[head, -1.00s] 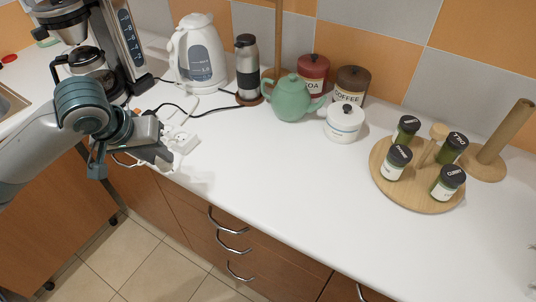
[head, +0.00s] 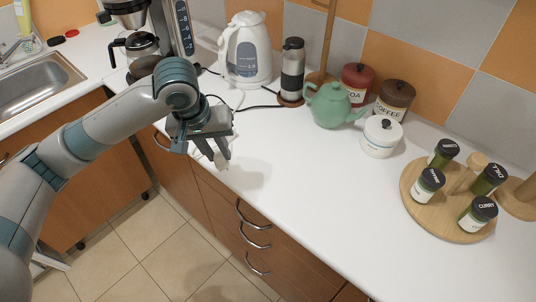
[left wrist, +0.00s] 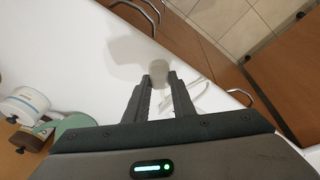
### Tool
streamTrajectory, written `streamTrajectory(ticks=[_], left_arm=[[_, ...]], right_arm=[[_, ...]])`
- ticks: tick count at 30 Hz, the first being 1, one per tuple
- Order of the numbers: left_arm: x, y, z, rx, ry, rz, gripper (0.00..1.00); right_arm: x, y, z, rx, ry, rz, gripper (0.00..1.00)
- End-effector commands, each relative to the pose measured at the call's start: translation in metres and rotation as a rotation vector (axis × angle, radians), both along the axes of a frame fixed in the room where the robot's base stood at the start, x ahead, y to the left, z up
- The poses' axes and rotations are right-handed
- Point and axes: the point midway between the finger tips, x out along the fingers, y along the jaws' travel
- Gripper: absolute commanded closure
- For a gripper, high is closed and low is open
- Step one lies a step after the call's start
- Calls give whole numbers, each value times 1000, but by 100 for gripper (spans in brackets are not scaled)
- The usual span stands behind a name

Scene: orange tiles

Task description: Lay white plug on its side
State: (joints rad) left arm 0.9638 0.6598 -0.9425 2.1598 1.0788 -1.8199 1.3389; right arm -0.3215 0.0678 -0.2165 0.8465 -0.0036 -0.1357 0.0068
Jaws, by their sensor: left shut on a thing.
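My left gripper (head: 222,156) is over the front part of the white counter, with its fingers pointing down. It is shut on a small whitish piece, the white plug (head: 221,162), at its fingertips. In the left wrist view the plug (left wrist: 158,76) shows as a pale rounded body between and beyond the fingertips (left wrist: 158,82). A soft shadow lies on the counter beside it, so it seems to be held above the surface. My right gripper is not in view.
A white kettle (head: 247,52), steel flask (head: 291,70), green teapot (head: 330,105), white sugar pot (head: 381,137) and canisters stand along the back. A round wooden tray (head: 414,204) bears spice jars. The counter's front middle is clear. A white cord (left wrist: 200,90) lies near the fingers.

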Motion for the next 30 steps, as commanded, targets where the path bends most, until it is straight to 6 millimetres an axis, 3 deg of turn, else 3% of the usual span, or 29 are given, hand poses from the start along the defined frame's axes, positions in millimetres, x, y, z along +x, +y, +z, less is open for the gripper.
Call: streamTrajectory(ticks=[1, 7, 12, 21, 30], left_arm=[[-2, -13, 9, -7, 60, 45, 100], [-15, -54, 7, -97, 380, 357, 100], [-24, -81, 7, -290, 662, 667, 100], [-31, -109, 11, -672, 923, 1007, 100], [-31, -122, 11, -1005, 1015, 1189, 100]], right_arm=[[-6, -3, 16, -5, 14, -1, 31], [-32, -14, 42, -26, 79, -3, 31], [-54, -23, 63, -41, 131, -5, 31], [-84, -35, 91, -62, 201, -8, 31], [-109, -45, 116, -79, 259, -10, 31]])
